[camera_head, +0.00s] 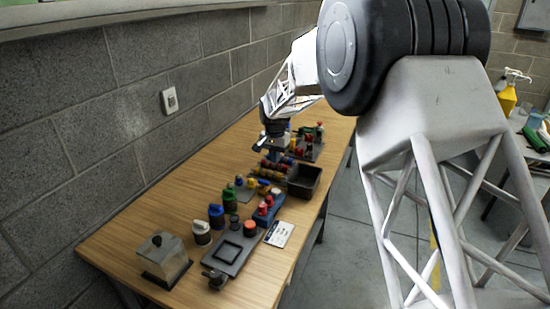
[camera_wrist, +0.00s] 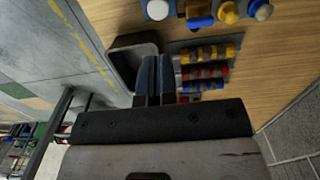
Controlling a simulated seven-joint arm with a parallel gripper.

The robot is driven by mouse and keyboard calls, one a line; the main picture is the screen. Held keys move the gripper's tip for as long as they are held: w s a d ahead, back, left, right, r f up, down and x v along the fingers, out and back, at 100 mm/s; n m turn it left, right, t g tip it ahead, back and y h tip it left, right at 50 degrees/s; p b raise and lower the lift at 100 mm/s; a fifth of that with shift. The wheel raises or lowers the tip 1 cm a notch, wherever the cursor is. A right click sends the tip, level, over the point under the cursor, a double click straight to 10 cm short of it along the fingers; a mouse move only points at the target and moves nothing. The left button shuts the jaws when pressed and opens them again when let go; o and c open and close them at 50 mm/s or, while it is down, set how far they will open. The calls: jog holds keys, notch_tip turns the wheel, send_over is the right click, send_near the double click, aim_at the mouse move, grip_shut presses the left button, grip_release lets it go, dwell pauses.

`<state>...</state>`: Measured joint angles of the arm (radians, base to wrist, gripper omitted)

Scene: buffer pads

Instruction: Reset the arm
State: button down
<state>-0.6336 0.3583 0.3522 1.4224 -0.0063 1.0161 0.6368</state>
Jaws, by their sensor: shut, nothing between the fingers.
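My gripper shows in the wrist view (camera_wrist: 154,82) with its two blue-grey fingers close together and nothing between them. In the head view my gripper (camera_head: 273,148) hangs over the far half of the wooden table (camera_head: 170,195), above or near a rack of coloured cylinders (camera_head: 275,166). In the wrist view the rack (camera_wrist: 205,72) with yellow, red and blue cylinders lies just right of the fingers. A dark open bin (camera_wrist: 125,60) lies just left of them. I cannot tell the exact height of the fingers above the table.
The dark bin (camera_head: 304,181) stands at the table's right edge. Several coloured pieces, a blue holder (camera_head: 268,212), a grey pad tray (camera_head: 235,250), a white card (camera_head: 279,234) and a clear-sided box (camera_head: 163,260) fill the near half. The table's left strip is clear, beside a block wall (camera_head: 100,120).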

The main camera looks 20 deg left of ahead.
dwell(0.5)
jog(key=s+d+r, duration=0.5)
jog(key=d+r, duration=0.1)
jog(key=d, duration=0.5)
jog(key=s+d+r+t, duration=0.1)
jog(key=s+d+r, duration=0.35)
jog(key=d, duration=0.75)
jog(key=s+d+r, duration=0.5)
jog(key=d+r, duration=0.2)
jog(key=d, duration=0.4)
jog(key=s+d+r+t, duration=0.1)
jog(key=s+d, duration=1.3)
jog(key=s, duration=0.1)
jog(key=s+d+f, duration=0.2)
jog(key=s+d, duration=0.1)
jog(key=s, duration=0.5)
jog(key=s+d+f, duration=0.2)
jog(key=s+d, duration=0.2)
jog(key=s, duration=0.4)
jog(key=shift+d+t, duration=0.15)
jog(key=shift+t, duration=0.15)
jog(key=shift+w+f, duration=0.1)
